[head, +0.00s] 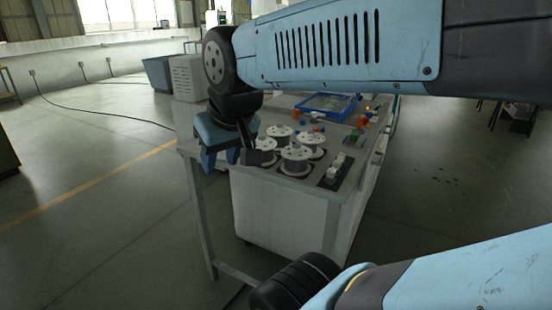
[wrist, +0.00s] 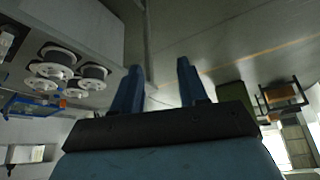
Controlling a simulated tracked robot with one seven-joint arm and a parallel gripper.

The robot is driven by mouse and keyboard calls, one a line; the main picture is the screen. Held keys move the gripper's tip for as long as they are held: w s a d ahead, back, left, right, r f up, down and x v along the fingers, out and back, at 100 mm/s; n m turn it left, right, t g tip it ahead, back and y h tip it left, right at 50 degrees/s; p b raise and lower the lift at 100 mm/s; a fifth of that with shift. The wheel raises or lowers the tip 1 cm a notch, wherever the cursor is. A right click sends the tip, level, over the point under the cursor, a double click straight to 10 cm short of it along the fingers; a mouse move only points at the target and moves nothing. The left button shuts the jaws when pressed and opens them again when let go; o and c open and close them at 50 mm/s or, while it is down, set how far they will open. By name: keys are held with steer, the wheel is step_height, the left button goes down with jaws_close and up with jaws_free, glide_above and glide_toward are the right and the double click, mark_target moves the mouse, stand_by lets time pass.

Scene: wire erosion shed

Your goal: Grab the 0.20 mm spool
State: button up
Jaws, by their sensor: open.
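Several wire spools with pale flanges and dark windings sit on dark pads on the near end of the bench (head: 362,172). The frontmost spool (head: 297,153) stands clear in the head view, with others behind and to its left; the leftmost spool (head: 265,144) is partly hidden by my gripper. No size label is readable, so I cannot tell which is the 0.20 mm spool. The spools also show at the upper left in the wrist view (wrist: 58,56). My gripper (head: 221,160) hangs fingers down at the bench's left edge, left of the spools. Its blue fingers (wrist: 160,85) are apart and empty.
A blue tray (head: 335,117) stands farther back on the bench, with small orange, blue and green items near it. A dark holder with white pieces (head: 330,180) lies right of the spools. Open floor (head: 100,190) lies left of the bench.

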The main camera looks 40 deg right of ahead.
steer(key=shift+o, duration=0.4)
steer(key=shift+o, duration=0.8)
steer(key=shift+d, duration=0.1)
steer(key=o, duration=0.4)
steer(key=w+d+f+g, duration=0.1)
steer(key=d+f, duration=0.1)
steer(key=w+d+f+n+g+h, duration=0.1)
steer(key=d, duration=0.1)
steer(key=w+d+f+n+g+h, duration=0.1)
steer(key=f, duration=0.1)
steer(key=shift+w+d+f+g, duration=0.3)
steer(key=shift+w+d, duration=0.05)
steer(key=shift+d, duration=0.05)
steer(key=n+g+h, duration=0.4)
steer(key=n+h, duration=1.1)
steer(key=h, duration=0.1)
glide_toward(292, 149)
steer(key=d, duration=0.2)
steer(key=s+d, duration=0.1)
steer(key=d, duration=0.2)
steer(key=shift+d+f, duration=0.1)
steer(key=shift+d, duration=2.7)
